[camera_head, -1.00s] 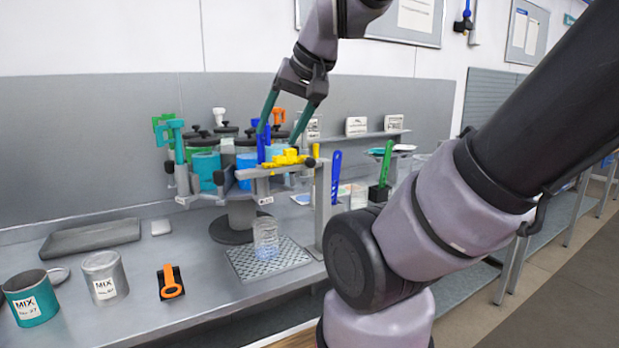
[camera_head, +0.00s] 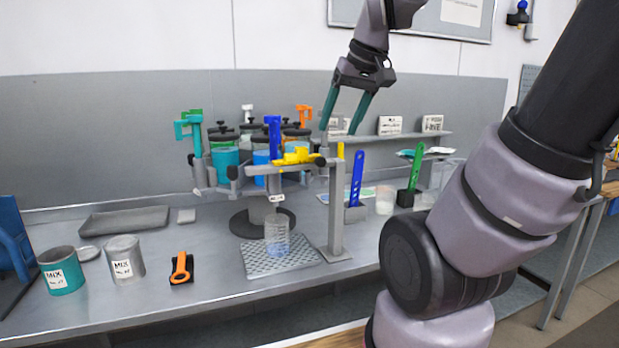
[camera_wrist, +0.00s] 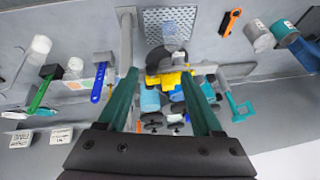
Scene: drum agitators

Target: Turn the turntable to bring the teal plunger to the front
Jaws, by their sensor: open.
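The turntable (camera_head: 262,221) stands on the bench and carries several cans with coloured plungers. The teal plunger (camera_head: 192,132) is upright at its left side; teal also shows right of my fingers in the wrist view (camera_wrist: 238,107). The blue plunger (camera_head: 274,138) stands at the front, behind a yellow piece (camera_head: 300,157) on the grey frame. Green (camera_head: 195,113), white and orange (camera_head: 304,115) plungers show farther back. My gripper (camera_head: 338,130) is open and empty, above and right of the plungers, pointing down. It also shows in the wrist view (camera_wrist: 160,74).
A grey post (camera_head: 337,210) stands at the front right, beside a clear beaker (camera_head: 276,234) on a perforated plate (camera_head: 290,259). Blue (camera_head: 357,178) and green (camera_head: 416,166) tools stand farther right. Cans (camera_head: 62,270) and an orange-handled tool (camera_head: 181,267) are at the front left.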

